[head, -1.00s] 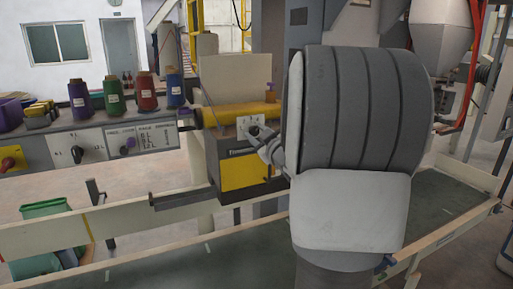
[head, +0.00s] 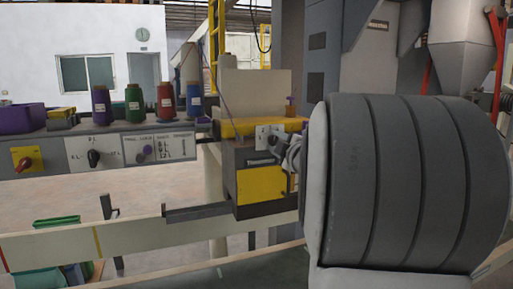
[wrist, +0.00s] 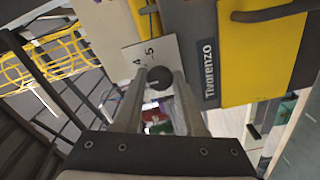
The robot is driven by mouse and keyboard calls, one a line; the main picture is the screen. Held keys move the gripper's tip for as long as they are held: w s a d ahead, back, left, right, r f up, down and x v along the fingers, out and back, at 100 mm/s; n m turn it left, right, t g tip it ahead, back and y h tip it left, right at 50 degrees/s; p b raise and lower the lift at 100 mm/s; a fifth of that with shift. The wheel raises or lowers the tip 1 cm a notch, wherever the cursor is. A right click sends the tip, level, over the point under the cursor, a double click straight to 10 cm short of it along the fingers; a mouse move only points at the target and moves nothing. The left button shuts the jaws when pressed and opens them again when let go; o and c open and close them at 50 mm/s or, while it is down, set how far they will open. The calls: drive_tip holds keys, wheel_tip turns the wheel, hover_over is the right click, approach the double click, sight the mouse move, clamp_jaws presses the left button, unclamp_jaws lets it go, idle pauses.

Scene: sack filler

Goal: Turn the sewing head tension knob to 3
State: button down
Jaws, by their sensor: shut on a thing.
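The sewing head is a yellow and dark grey box (head: 262,183) left of my arm in the head view. Its pale dial plate (head: 265,136) also shows in the wrist view (wrist: 139,54), with the figures 4 and 5 readable. The dark round tension knob (wrist: 159,77) sits at the lower edge of the visible plate. My gripper (wrist: 160,82) is shut on the knob, one finger on each side. In the head view my gripper (head: 288,151) is small and partly hidden by my arm. The figure 3 and the knob's pointer cannot be made out.
A panel at the left carries a red knob (head: 25,164) on yellow and a black selector (head: 94,158). Several thread spools (head: 165,103) stand above it. A pale rail (head: 150,235) runs below the head. My arm hides the right side.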

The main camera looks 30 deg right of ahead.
idle(0.5)
drive_tip(key=c, duration=0.5)
unclamp_jaws()
drive_tip(key=shift+s, duration=0.1)
